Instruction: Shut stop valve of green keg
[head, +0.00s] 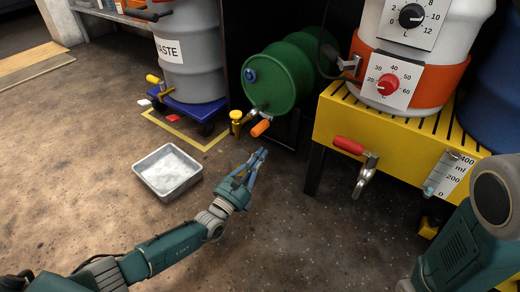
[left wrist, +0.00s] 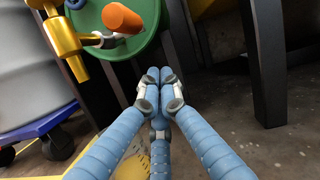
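The green keg (head: 280,82) lies on its side on a dark stand in the head view. Its stop valve, a metal tap with an orange handle (head: 261,128), sticks out low from the front face. In the left wrist view the keg's face (left wrist: 146,40) fills the top, with the orange handle (left wrist: 122,18) pointing towards the camera. My left gripper (head: 262,152) is just below the handle in the head view, apart from it. Its blue fingertips (left wrist: 160,78) are drawn together with nothing visible between them. My right gripper is out of view; only part of my right arm shows.
A yellow bench (head: 325,118) with a red-handled tap (head: 349,145) stands right of the keg. A metal tray (head: 187,188) lies on the floor at left. A grey waste drum (head: 190,60) sits on a blue dolly.

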